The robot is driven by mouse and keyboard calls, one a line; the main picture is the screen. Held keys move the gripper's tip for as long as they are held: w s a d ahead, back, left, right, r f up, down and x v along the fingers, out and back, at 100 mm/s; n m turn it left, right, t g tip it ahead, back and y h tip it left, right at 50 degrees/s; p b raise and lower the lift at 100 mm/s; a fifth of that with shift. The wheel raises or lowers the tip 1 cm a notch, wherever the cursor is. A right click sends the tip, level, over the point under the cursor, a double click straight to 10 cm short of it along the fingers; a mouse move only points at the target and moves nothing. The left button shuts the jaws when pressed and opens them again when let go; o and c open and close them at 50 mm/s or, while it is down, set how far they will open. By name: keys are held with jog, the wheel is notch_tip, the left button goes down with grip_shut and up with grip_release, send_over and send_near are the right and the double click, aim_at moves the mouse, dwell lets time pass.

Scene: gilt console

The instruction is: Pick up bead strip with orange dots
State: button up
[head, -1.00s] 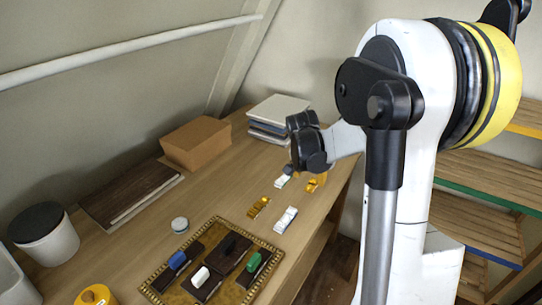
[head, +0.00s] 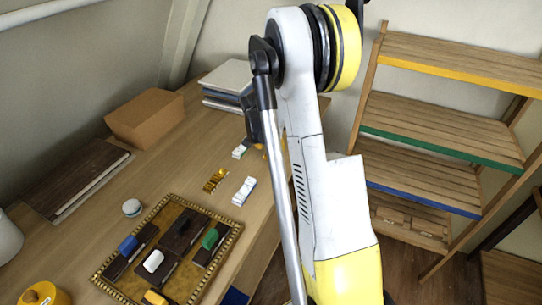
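Several small strips lie on the wooden table in the head view. One is orange-gold (head: 215,180), one is white (head: 244,191), and one is white with a darker end (head: 240,150). A bit of orange shows beside my arm (head: 264,151). The dots are too small to make out, so I cannot tell which one is the bead strip with orange dots. My gripper (head: 251,112) is a dark shape above the far part of the table, beyond the strips and partly hidden by my arm. Its fingers cannot be made out.
A gilt-edged tray (head: 234,229) holds dark blocks with coloured tops. A cardboard box (head: 145,118), stacked books (head: 225,82), a dark board (head: 75,180), a round white-lidded tin (head: 132,208) and a yellow roll (head: 42,294) stand around. Wooden shelves (head: 440,90) are at right.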

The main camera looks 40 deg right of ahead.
aim_at(273, 150)
jog(key=shift+x, duration=1.2)
jog(key=shift+r, duration=0.1)
grip_shut()
jog(key=shift+r, duration=0.5)
jog(key=r+p, duration=0.1)
jog(key=r, duration=0.1)
jog(key=r+p, duration=0.1)
jog(key=r, duration=0.1)
jog(key=shift+s+d, duration=0.1)
jog(key=shift+s, duration=0.3)
jog(key=s+r+p, duration=0.1)
jog(key=s+r, duration=0.2)
jog(key=s, duration=0.2)
jog(key=s+d+r+p, duration=0.1)
jog(key=s+r+p, duration=0.1)
jog(key=s, duration=0.4)
jog(key=shift+r, duration=0.45)
